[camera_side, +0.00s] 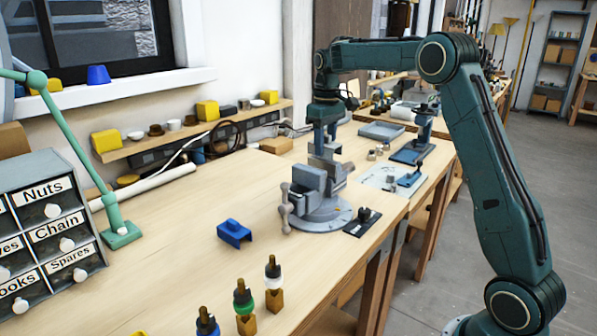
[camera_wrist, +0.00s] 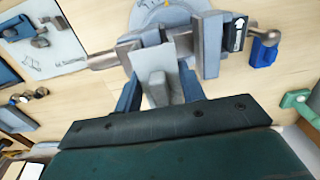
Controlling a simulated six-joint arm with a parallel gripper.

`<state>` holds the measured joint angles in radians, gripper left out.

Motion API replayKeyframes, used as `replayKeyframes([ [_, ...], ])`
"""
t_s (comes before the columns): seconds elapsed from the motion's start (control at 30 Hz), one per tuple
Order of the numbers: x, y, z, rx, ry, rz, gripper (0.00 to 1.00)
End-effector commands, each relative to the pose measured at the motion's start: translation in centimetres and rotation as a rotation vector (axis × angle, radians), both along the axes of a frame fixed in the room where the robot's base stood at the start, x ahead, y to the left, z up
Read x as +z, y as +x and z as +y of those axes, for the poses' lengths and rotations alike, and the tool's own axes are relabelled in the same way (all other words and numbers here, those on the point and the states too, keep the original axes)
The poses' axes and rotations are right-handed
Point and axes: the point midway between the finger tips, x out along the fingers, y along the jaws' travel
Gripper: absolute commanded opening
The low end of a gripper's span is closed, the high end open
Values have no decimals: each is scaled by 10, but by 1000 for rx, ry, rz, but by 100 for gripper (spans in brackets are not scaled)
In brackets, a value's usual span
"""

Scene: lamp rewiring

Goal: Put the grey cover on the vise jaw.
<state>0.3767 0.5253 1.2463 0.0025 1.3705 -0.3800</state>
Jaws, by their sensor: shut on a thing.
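The vise (camera_side: 318,207) stands on its round base near the bench's right edge, with its jaws facing up. My gripper (camera_side: 324,146) is directly above the vise, pointing down. In the wrist view my gripper (camera_wrist: 160,88) has its two blue fingers on either side of the grey cover (camera_wrist: 157,88), shut on it. The cover's far end overlaps the vise jaws (camera_wrist: 184,42) in that view; whether it touches a jaw I cannot tell. In the side view the cover is hard to tell from the grey vise behind and below it.
A blue cover (camera_side: 235,233) lies on the bench left of the vise, also seen in the wrist view (camera_wrist: 264,53). A black plate (camera_side: 362,222) lies right of the base. Several bulb-like parts on wooden blocks stand in front. The bench's left middle is clear.

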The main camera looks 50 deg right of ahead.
Motion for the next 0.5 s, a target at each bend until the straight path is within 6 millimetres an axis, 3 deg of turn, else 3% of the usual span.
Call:
replayKeyframes([
  [0.5, -39, 0, 0, 0, 0, 0, 16],
])
